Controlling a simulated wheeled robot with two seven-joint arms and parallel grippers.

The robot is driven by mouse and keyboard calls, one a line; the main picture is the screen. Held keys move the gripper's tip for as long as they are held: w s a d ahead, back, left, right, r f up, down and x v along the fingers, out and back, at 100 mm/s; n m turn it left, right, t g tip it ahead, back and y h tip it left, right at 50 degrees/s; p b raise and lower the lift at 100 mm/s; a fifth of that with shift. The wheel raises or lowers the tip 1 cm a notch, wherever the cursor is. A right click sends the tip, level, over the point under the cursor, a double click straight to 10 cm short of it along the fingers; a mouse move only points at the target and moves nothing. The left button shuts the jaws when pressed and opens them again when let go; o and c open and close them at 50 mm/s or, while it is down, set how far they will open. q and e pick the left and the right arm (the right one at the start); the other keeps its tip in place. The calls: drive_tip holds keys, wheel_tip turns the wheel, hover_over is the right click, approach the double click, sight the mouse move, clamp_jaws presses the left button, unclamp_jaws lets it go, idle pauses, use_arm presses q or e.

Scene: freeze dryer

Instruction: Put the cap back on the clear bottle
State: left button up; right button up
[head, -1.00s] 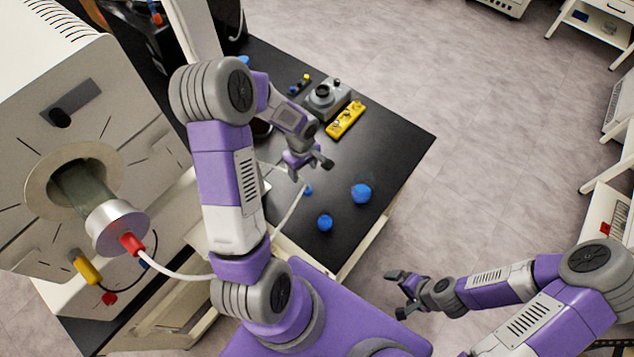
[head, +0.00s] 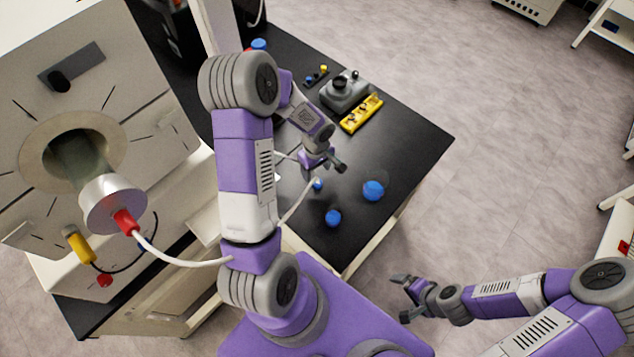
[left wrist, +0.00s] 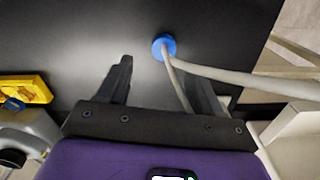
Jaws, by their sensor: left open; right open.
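My left gripper (head: 324,168) is open and empty above the black bench, and its two fingers also show in the left wrist view (left wrist: 160,70). A small round blue piece (left wrist: 164,46) lies just beyond the gap between the fingers in the left wrist view; in the head view a small blue piece (head: 317,184) shows just below the gripper. Two larger blue round tops (head: 373,190) (head: 333,218) stand nearer the bench edge. I cannot tell which blue piece is the cap, nor make out the clear bottle clearly. My right gripper (head: 405,297) is open and empty, off the bench over the floor.
A pale tube (left wrist: 230,75) crosses the left wrist view close to the right finger and the blue piece. A grey device (head: 345,92) and a yellow rack (head: 362,113) stand farther back on the bench (head: 420,140). The freeze dryer (head: 150,60) fills the left.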

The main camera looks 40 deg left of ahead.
sight(317, 181)
use_arm(q)
drive_tip(key=shift+s+d+f+b, duration=0.1)
drive_tip(key=shift+f+b, duration=0.1)
drive_tip(key=shift+f, duration=1.1)
drive_tip(key=shift+s+d+f+b, duration=0.1)
drive_tip(key=shift+f+b, duration=0.05)
drive_tip(key=shift+f, duration=1.15)
use_arm(e)
drive_tip(key=shift+f, duration=0.3)
use_arm(q)
drive_tip(key=c, duration=1.1)
drive_tip(key=shift+o, duration=0.2)
wheel_tip(317, 181, up, 10)
drive_tip(key=p, duration=0.1)
use_arm(e)
drive_tip(key=shift+r, duration=0.75)
drive_tip(key=shift+c, duration=0.5)
